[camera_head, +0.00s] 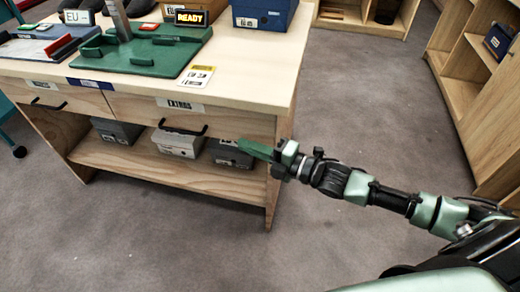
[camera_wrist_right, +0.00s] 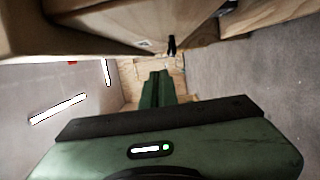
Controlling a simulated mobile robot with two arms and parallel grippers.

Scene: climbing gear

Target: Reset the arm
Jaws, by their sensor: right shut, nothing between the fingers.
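My right arm reaches in from the right in the head view. Its green gripper (camera_head: 256,149) is shut and empty, in front of the right end of the wooden workbench (camera_head: 245,72), at about the height of its drawers. The shut green fingers also show in the right wrist view (camera_wrist_right: 157,90), pointing along the bench with nothing between them. My left gripper is not in view.
A green tray (camera_head: 140,57), a "READY" sign (camera_head: 191,17) and a blue box (camera_head: 262,14) stand on the bench. Below are a drawer labelled "EXTRAS" (camera_head: 205,120) and grey boxes (camera_head: 178,142). Wooden shelving (camera_head: 465,85) stands at the right. The grey floor (camera_head: 350,100) between is clear.

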